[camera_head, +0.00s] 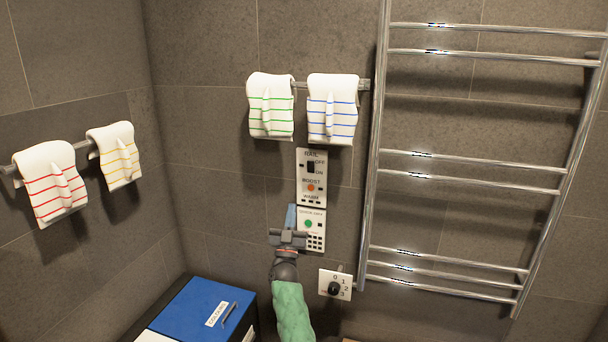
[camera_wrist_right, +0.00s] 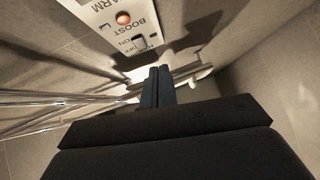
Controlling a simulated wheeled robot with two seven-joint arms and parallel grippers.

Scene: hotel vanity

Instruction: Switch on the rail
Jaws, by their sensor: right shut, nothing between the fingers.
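The rail panel (camera_head: 302,196) is a white plate on the tiled wall, labelled RAIL, OFF, ON, BOOST and WARM. Its black switch (camera_head: 311,167) sits beside the OFF and ON labels; I cannot tell which way it is set. The switch also shows in the right wrist view (camera_wrist_right: 139,43), near the orange boost button (camera_wrist_right: 123,18). My right gripper (camera_head: 291,208) is shut and empty, below and left of the switch in the head view. Its closed fingers also show in the right wrist view (camera_wrist_right: 159,72), apparently clear of the switch. My left gripper is not in view.
A keypad panel with a green button (camera_head: 308,224) is just below the rail panel. A dial plate (camera_head: 335,293) sits lower. The chrome towel rail (camera_head: 374,150) stands right. Striped towels (camera_head: 270,100) hang above. A blue-lidded box (camera_head: 190,308) is lower left.

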